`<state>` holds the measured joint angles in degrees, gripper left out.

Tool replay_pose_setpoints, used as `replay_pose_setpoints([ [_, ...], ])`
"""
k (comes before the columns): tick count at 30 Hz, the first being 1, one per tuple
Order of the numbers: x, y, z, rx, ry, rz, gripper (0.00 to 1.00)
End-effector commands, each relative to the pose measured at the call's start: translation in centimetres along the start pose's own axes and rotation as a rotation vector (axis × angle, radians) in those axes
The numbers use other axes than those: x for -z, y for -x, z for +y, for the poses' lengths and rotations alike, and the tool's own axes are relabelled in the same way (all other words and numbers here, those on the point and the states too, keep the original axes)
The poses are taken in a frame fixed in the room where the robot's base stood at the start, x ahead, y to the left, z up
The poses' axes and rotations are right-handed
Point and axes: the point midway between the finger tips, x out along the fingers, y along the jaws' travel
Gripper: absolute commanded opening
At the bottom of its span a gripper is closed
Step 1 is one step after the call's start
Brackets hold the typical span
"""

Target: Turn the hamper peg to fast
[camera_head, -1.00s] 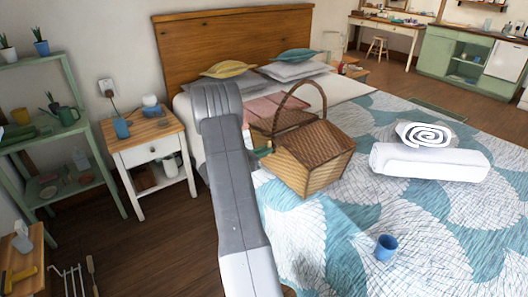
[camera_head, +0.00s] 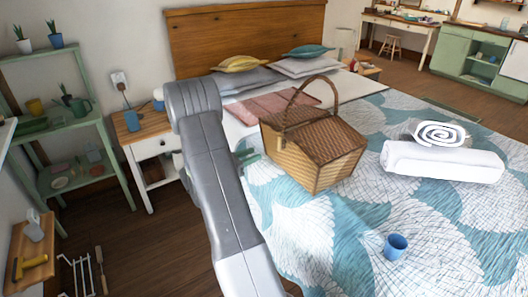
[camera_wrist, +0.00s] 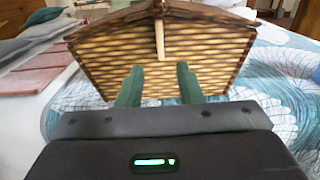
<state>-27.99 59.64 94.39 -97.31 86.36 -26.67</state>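The hamper (camera_head: 318,165) is a brown wicker basket with a lidded top and an arched handle, standing upright on the bed. In the wrist view its woven end wall (camera_wrist: 205,65) fills the upper middle. The peg (camera_wrist: 159,38) is a pale, narrow wooden bar, roughly vertical at the top of that wall. My gripper (camera_wrist: 159,85) is open, its two green fingers apart with nothing seen between them. They point at the wall below the peg; I cannot tell whether they touch it. In the head view the gripper (camera_head: 248,157) shows partly beside my arm, left of the hamper.
The bed (camera_head: 350,225) holds a blue cup (camera_head: 395,246), white rolled towels (camera_head: 442,161) and a folded pink cloth (camera_head: 262,112). A white nightstand (camera_head: 150,147) and green shelf (camera_head: 88,175) stand left of my arm. The bed between hamper and cup is clear.

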Motion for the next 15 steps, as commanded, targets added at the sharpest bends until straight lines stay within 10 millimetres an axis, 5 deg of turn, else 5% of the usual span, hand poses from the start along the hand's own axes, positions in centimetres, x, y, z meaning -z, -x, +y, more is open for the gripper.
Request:
replay_pose_setpoints([
  [6,0.0,3.1,0.0,-0.002,0.001,0.000,0.33],
  [15,0.0,4.0,0.0,0.001,0.001,0.000,0.33],
])
